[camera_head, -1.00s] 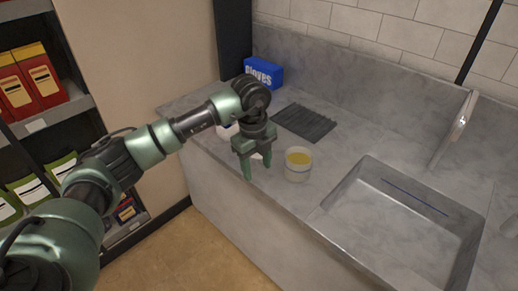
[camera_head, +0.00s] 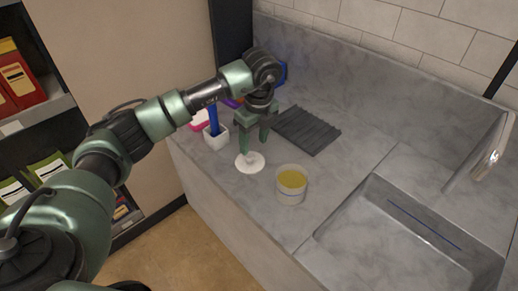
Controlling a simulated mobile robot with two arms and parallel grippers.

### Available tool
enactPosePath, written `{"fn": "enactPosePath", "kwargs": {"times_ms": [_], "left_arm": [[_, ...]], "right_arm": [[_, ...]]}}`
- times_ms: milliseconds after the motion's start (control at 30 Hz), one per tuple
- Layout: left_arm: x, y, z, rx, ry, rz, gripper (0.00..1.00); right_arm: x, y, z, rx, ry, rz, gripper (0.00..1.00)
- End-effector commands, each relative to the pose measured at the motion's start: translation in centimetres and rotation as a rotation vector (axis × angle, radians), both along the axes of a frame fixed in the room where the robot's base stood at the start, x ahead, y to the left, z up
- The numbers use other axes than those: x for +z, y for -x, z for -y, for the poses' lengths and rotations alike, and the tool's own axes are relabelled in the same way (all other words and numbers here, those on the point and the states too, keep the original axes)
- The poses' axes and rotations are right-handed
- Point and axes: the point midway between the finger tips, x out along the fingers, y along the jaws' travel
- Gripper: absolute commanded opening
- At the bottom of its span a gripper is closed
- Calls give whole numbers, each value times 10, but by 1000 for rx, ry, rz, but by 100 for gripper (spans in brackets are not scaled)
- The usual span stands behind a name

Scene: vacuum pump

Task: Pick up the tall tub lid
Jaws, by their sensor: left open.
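The tub lid, a white round disc (camera_head: 251,167), lies flat on the grey counter. A clear tub (camera_head: 290,195) with yellow contents and no lid on it stands to the right of the disc. My left gripper (camera_head: 254,149) points down with its fingers apart, right at the far side of the lid. One fingertip overlaps the lid in the picture; I cannot tell whether it touches. Nothing is held between the fingers. My right gripper is not in view.
A dark ribbed mat (camera_head: 308,131) lies behind the tub. A white holder (camera_head: 216,138) with a blue-handled item stands left of my gripper. A blue box is mostly hidden behind my arm. A sink (camera_head: 400,235) is at the right with a metal tap (camera_head: 490,150).

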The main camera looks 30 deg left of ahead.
Motion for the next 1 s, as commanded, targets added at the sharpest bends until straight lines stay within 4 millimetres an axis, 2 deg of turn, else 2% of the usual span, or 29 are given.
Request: {"fn": "enactPosePath", "kwargs": {"times_ms": [233,500,700,967,1000], "left_arm": [[-18,0,-3,0,0,-3,53],[-50,-2,-16,3,-1,-5,53],[-74,-4,-19,0,-1,-2,53],[-77,-5,-19,0,0,0,53],[-76,-5,-19,0,0,0,42]], "right_arm": [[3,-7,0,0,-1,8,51],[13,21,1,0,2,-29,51],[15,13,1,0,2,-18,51],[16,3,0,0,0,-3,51],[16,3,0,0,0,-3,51]]}}
